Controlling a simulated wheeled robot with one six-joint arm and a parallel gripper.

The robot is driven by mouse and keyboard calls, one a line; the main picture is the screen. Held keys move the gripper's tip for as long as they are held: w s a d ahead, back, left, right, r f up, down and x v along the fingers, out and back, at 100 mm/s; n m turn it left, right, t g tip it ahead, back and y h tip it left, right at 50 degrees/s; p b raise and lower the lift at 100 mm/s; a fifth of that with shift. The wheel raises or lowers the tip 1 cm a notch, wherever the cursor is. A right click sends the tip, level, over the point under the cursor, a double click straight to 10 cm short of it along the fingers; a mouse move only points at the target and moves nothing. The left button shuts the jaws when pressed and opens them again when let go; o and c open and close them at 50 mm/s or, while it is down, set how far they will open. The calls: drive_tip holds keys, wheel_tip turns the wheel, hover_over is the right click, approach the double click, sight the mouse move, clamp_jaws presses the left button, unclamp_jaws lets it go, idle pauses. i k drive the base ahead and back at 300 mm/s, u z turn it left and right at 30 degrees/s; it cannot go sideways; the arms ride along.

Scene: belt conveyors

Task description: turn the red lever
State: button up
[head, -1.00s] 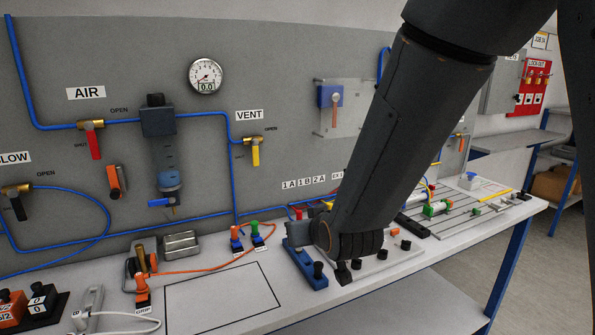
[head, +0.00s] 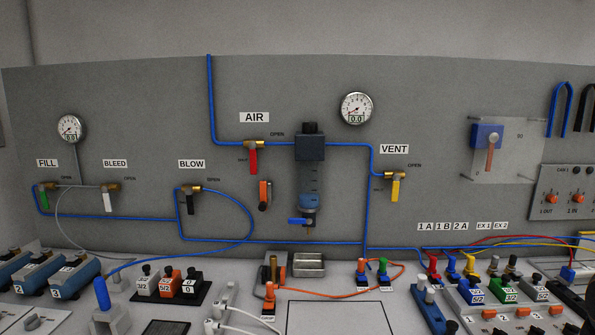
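The red lever (head: 253,161) hangs straight down from the brass AIR valve (head: 256,144) on the grey wall panel. The valve sits on the blue air line, under the AIR label (head: 254,117), with OPEN marked to its right and a small mark to the lever's left. My gripper and arm are not in this view. Nothing covers the lever.
A yellow VENT lever (head: 396,190), black BLOW lever (head: 190,204), white BLEED lever (head: 108,202) and green FILL lever (head: 44,199) also hang on the panel. An orange and black part (head: 264,194) sits just below the red lever. The bench below holds several fittings.

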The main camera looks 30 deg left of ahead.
sight(252, 144)
drive_tip(key=u, duration=1.6)
